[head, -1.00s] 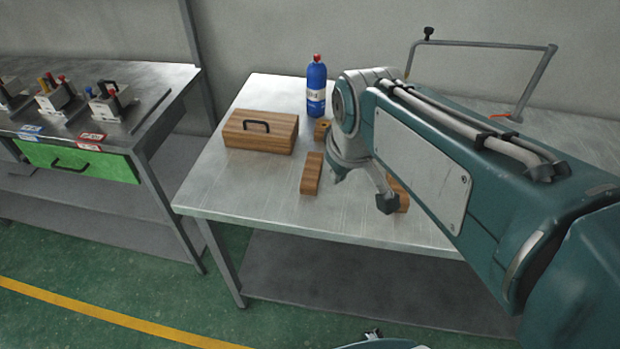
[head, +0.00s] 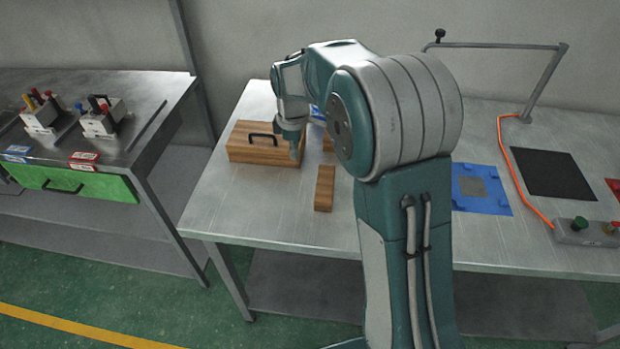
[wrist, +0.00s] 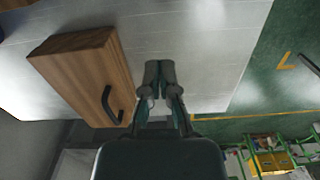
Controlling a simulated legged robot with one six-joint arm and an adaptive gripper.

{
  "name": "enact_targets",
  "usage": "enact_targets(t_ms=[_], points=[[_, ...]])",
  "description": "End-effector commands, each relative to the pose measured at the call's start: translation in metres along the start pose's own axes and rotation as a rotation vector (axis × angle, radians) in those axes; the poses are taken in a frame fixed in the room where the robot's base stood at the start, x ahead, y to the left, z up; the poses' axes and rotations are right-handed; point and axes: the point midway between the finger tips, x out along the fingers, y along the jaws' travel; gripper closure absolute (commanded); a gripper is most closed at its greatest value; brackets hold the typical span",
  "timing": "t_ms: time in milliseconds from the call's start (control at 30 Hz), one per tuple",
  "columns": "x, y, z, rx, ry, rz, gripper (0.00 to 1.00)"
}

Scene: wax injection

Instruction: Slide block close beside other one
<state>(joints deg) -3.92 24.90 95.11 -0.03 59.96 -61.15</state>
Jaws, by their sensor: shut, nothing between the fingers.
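A wooden block (head: 325,188) stands near the front of the metal table, tall side toward me. A smaller wooden block (head: 328,143) shows just behind it, partly covered by my arm. No other block is visible right of them, where my arm blocks the view. My gripper (head: 296,150) points down near the right end of the wooden box, away from the front block. In the wrist view its two fingers (wrist: 158,75) are together with nothing between them.
A wooden box (head: 240,145) with a black handle lies at the table's left; it also shows beside my fingers in the wrist view (wrist: 75,70). A blue bottle is mostly hidden behind my arm. A blue mat (head: 495,192), black pad (head: 555,172) and button box (head: 588,232) lie right.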

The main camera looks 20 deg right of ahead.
Motion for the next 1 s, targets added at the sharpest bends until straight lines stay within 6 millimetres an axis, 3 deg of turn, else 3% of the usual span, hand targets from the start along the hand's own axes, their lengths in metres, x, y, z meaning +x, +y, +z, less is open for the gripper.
enact_targets(t_ms=[167,633,800,1000], points=[[0.018,0.0,0.0,-0.003,-0.002,-0.004,1.0],[0.104,0.0,0.001,0.0,-0.002,-0.004,1.0],[0.099,0.001,0.029,0.003,0.001,0.0,1.0],[0.1,0.0,0.04,0.0,0.0,0.0,1.0]])
